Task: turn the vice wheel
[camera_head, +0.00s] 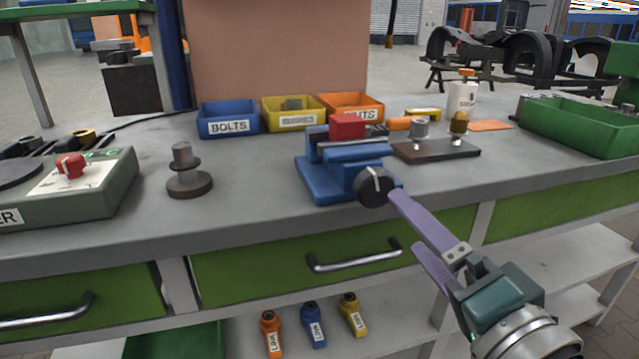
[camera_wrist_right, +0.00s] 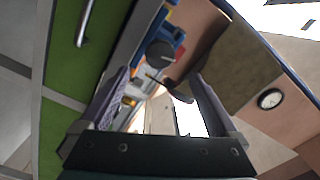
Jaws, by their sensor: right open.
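The blue vice (camera_head: 322,182) stands at the front of the bench with a red block (camera_head: 347,126) at its jaws. Its dark round wheel (camera_head: 374,187), with a pale mark on its face, points toward the bench's front edge. My right gripper (camera_head: 404,221) is open and empty, with purple fingers, in front of and right of the wheel. Its upper fingertip overlaps the wheel's right edge in the head view; I cannot tell whether they touch. In the right wrist view the wheel (camera_wrist_right: 160,54) shows beyond the gap between the fingers. My left gripper is not in view.
Blue (camera_head: 228,120), yellow (camera_head: 293,113) and orange (camera_head: 352,105) bins stand behind the vice. A dark plate (camera_head: 435,153) with small parts lies right of it. A spindle part (camera_head: 188,185) stands left. A drawer handle (camera_head: 355,258) juts out below.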

